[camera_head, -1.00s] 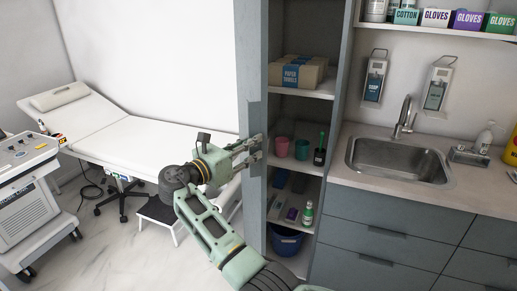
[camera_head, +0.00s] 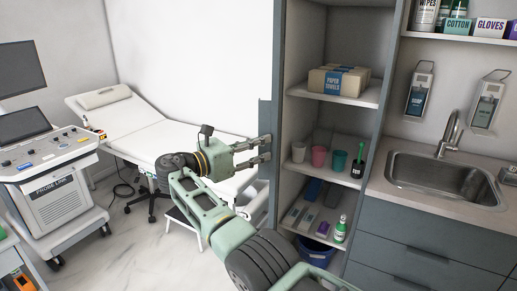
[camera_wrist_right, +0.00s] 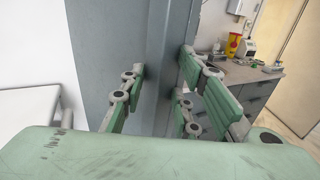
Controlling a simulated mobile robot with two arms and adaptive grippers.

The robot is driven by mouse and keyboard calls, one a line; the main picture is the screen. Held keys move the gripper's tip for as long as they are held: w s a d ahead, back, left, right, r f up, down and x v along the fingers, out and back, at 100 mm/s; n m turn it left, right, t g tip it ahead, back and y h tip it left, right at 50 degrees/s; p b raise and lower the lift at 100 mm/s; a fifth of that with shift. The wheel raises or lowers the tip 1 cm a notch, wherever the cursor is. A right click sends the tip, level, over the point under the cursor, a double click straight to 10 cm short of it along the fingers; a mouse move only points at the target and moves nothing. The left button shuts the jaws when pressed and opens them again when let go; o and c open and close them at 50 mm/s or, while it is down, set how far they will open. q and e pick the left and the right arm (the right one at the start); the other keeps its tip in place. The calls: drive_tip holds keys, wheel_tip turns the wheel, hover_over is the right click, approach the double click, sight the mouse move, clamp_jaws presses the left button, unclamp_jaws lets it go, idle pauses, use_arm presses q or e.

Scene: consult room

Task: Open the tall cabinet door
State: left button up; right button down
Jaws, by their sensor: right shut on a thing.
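The tall cabinet stands open, with its grey-blue door (camera_head: 270,115) swung out on the left and seen nearly edge-on. Its shelves (camera_head: 335,94) show to the right of the door. My right gripper (camera_head: 266,149) is at the door's edge at mid height, shut on the door. In the right wrist view, the fingers (camera_wrist_right: 163,72) lie on either side of the grey-blue door (camera_wrist_right: 170,35). A handle cannot be made out there. My left gripper is out of view.
An exam bed (camera_head: 150,135) and step stool (camera_head: 187,221) are behind my right arm. A sink counter (camera_head: 410,196) is right of the cabinet.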

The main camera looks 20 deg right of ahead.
drive_tip(key=shift+w+d+r, duration=0.1)
drive_tip(key=shift+w+r, duration=0.1)
drive_tip(key=shift+r, duration=0.25)
drive_tip(key=shift+w+d+r, duration=0.1)
drive_tip(key=shift+w+r, duration=0.1)
drive_tip(key=shift+r, duration=0.2)
drive_tip(key=c, duration=1.8)
unclamp_jaws()
drive_tip(key=shift+o, duration=0.6)
drive_tip(key=shift+w+f, duration=0.15)
drive_tip(key=shift+w, duration=0.1)
drive_tip(key=shift+o, duration=0.2)
drive_tip(key=shift+w+d+f, duration=0.15)
drive_tip(key=shift+d, duration=0.15)
drive_tip(key=shift+c, duration=0.2)
drive_tip(key=shift+a, duration=0.1)
drive_tip(key=shift+a, duration=0.1)
wheel_tip(320, 180, up, 10)
drive_tip(key=shift+s+a, duration=0.15)
drive_tip(key=shift+s, duration=0.3)
